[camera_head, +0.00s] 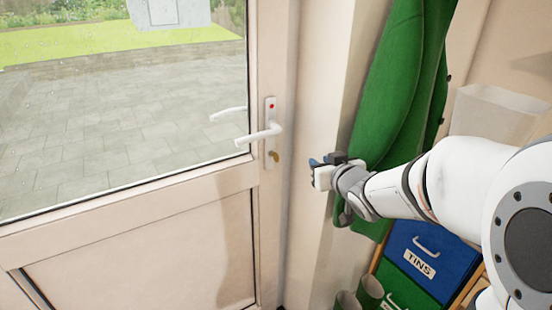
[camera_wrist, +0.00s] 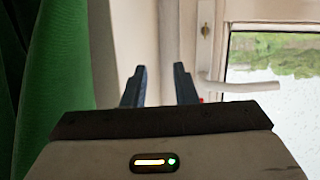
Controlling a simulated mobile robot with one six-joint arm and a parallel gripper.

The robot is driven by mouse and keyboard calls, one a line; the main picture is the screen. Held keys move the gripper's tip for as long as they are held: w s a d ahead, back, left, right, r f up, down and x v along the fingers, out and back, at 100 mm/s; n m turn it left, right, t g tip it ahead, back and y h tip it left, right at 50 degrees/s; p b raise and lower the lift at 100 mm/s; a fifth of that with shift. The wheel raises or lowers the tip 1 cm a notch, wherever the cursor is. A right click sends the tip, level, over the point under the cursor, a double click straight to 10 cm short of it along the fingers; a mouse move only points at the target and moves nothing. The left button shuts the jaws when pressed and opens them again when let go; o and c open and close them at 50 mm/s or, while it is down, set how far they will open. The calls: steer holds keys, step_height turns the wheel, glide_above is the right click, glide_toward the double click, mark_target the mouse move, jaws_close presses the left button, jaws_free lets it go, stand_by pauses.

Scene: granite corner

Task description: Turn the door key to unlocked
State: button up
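The door key (camera_head: 274,156) is a small brass-coloured piece in the lock plate (camera_head: 270,115), below the white lever handle (camera_head: 262,134). Its exact turn angle is too small to tell. A red mark shows on the plate above the handle. My gripper (camera_head: 316,164) is right of the key and apart from it. In the wrist view, which looks upside down, its two dark fingers (camera_wrist: 160,85) are spread with nothing between them. There the handle (camera_wrist: 238,86) lies right of the fingers, and a small brass spot (camera_wrist: 205,30) shows on the plate above it.
The white door (camera_head: 150,240) has a glass pane (camera_head: 110,130) with paving outside. A green garment (camera_head: 395,100) hangs behind my gripper. Blue and green bins (camera_head: 430,255) and boots (camera_head: 368,292) stand below. Space between my gripper and the door looks clear.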

mark_target(276, 158)
steer(key=w+a+f+n+y+b, duration=0.1)
steer(key=w+a, duration=0.1)
steer(key=a, duration=0.1)
steer(key=w+a+f+y+b, duration=0.2)
steer(key=w+a, duration=0.1)
steer(key=a, duration=0.1)
steer(key=w+a+f+n+y+b, duration=0.1)
steer(key=w+a+y, duration=0.1)
steer(key=w+a, duration=0.1)
steer(key=shift+w+a+f+n+t, duration=0.1)
steer(key=shift+a+f+n+t, duration=0.2)
steer(key=shift+a+t, duration=0.1)
steer(key=shift+d, duration=0.1)
steer(key=shift+c, duration=0.5)
